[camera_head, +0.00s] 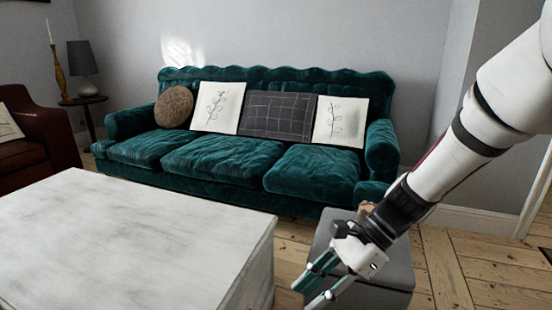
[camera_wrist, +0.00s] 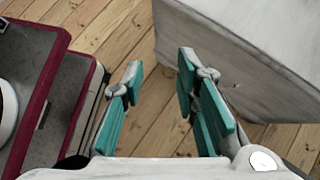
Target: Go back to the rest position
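My gripper (camera_head: 308,292) hangs at the lower right in the head view, at the end of my white arm, pointing down and to the left. It is beside the right end of the white table and in front of a grey box-like stand. In the wrist view my gripper (camera_wrist: 160,64) shows two teal-padded fingers spread apart with only floorboards between them. It is open and holds nothing. The right finger overlaps the table's side in that view.
A whitewashed table (camera_head: 130,235) fills the lower left; its side (camera_wrist: 235,55) is close in the wrist view. The grey stand (camera_head: 390,290) is behind my gripper, with a small brown thing (camera_head: 366,209) partly hidden there. A green sofa (camera_head: 235,160) stands behind. Floorboards are bare at right.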

